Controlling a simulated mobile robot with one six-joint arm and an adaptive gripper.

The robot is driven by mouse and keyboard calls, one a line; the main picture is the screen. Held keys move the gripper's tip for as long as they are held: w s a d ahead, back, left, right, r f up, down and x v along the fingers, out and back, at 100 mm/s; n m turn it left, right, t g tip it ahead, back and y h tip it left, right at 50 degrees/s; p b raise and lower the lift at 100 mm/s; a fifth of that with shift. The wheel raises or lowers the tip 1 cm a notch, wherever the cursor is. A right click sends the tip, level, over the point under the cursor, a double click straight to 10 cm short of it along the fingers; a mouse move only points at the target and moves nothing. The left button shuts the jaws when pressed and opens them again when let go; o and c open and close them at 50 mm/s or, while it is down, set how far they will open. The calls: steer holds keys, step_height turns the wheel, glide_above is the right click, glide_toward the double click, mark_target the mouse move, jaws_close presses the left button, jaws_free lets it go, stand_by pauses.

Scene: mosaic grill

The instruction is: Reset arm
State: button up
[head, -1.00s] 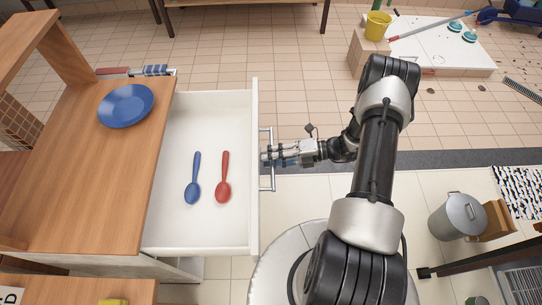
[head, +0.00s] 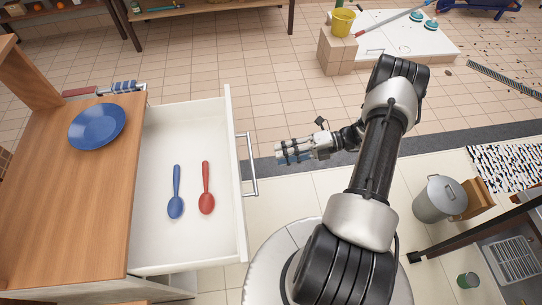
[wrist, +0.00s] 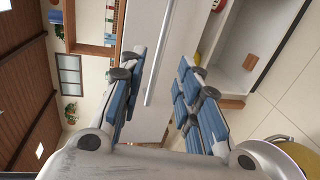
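My gripper (head: 280,153) is in the head view, out to the right of the open drawer's bar handle (head: 250,165), with a gap between them. My arm is bent above my base. In the wrist view my gripper (wrist: 160,70) has its two blue-padded fingers spread, with nothing held between them. The drawer's pale front and its bar handle (wrist: 158,60) show beyond the fingers. The white drawer (head: 190,240) is pulled out and holds a blue spoon (head: 176,195) and a red spoon (head: 206,190) side by side.
A blue plate (head: 97,127) lies on the wooden counter (head: 75,220) at left. A grey pot (head: 440,200) stands on the right. A yellow bucket (head: 342,22) is on a tiled block at the back.

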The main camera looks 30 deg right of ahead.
steer(key=shift+s+d+r, duration=0.1)
steer(key=shift+d, duration=0.25)
stand_by(0.3)
